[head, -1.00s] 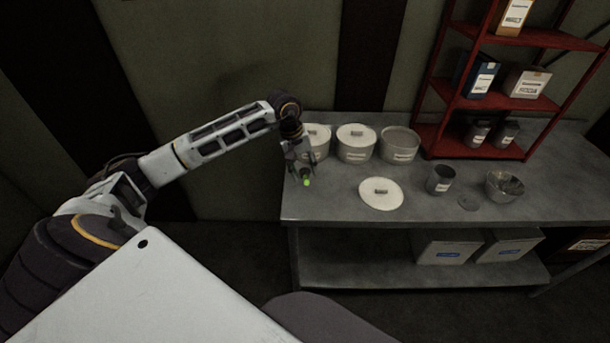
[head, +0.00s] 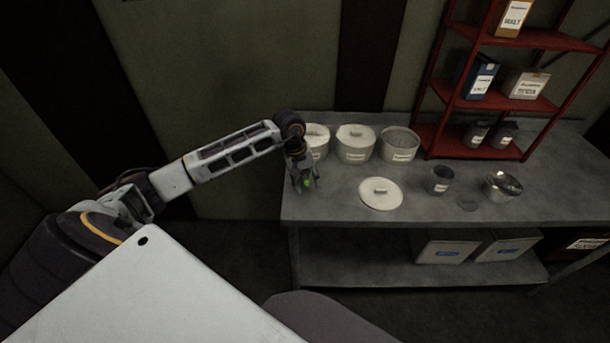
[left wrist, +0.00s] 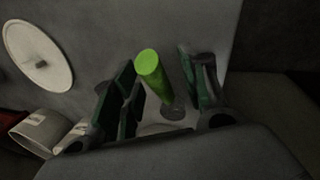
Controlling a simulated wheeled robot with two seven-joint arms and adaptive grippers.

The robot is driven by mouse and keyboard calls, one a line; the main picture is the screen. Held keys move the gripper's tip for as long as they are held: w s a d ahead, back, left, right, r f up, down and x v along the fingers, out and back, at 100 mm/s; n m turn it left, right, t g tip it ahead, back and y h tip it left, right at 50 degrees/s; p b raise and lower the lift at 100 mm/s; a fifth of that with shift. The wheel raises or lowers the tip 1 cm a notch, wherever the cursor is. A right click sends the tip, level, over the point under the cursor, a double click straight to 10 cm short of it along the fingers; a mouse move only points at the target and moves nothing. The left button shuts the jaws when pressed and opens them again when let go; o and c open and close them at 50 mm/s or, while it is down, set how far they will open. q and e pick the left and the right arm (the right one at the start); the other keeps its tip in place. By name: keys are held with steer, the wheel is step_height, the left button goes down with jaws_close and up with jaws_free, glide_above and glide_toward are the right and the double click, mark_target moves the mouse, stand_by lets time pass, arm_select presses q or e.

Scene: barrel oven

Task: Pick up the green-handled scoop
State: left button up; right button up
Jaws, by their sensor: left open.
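The scoop's bright green handle (left wrist: 153,75) stands up between the two fingers of my left gripper (left wrist: 160,88) in the left wrist view. The gripper is open, with a gap between the handle and the fingers. A dark round part of the scoop (left wrist: 172,112) shows at the handle's lower end; the rest is hidden. In the head view my left gripper (head: 305,186) is low over the left end of the metal table, with the green handle (head: 306,183) showing between its fingers. My right gripper is not in view.
White tubs (head: 355,145) stand behind the gripper along the wall. A white lid (head: 381,193) lies to its right on the table (head: 420,205). A grey cup (head: 440,180), a metal bowl (head: 502,187) and a red shelf (head: 475,150) are farther right.

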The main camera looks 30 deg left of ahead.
arm_select(q)
steer(key=c, duration=0.9)
jaws_close()
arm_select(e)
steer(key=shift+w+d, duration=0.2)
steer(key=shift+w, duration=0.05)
arm_select(q)
steer(key=shift+r, duration=0.1)
